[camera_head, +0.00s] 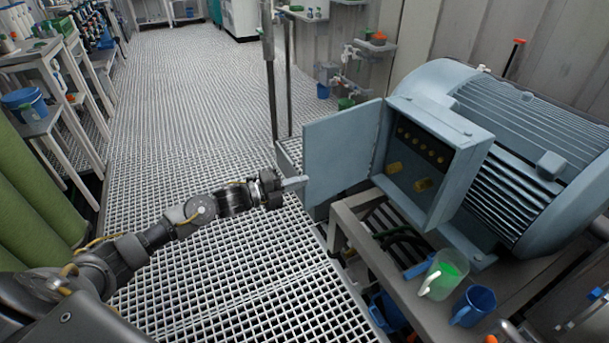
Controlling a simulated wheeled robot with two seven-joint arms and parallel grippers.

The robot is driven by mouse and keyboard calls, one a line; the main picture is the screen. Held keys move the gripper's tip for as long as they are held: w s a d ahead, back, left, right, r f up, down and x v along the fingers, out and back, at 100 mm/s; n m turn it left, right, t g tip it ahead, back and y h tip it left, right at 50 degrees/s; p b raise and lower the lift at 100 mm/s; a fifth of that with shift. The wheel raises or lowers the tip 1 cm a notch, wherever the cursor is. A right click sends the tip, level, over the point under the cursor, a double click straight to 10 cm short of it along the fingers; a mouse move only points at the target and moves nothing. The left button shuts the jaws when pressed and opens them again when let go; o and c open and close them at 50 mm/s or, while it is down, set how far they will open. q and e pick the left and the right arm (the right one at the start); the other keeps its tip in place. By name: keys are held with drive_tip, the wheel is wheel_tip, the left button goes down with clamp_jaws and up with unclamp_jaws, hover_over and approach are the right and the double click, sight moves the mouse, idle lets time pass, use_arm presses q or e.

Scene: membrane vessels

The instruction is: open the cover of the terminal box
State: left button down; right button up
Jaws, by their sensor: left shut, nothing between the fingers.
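The terminal box (462,133) is a grey-blue box on the side of a large grey-blue motor (540,140). Its cover (340,152) is a flat hinged door that stands swung out to the left, so the inside with a row of brass terminals (422,147) shows. My left gripper (296,183) is shut and empty. Its tip is at the free left edge of the cover, low down; I cannot tell whether it touches. My right gripper is not in view.
The motor stands on a grey bench (350,222). A clear jug with green liquid (443,275) and a blue mug (473,305) stand in front. A thin upright post (270,75) rises behind my left gripper. The grating floor (190,90) is clear to the left.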

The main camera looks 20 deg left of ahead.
use_arm(q)
drive_tip(key=v, duration=0.6)
drive_tip(key=shift+a, duration=0.55)
drive_tip(key=shift+f, duration=0.1)
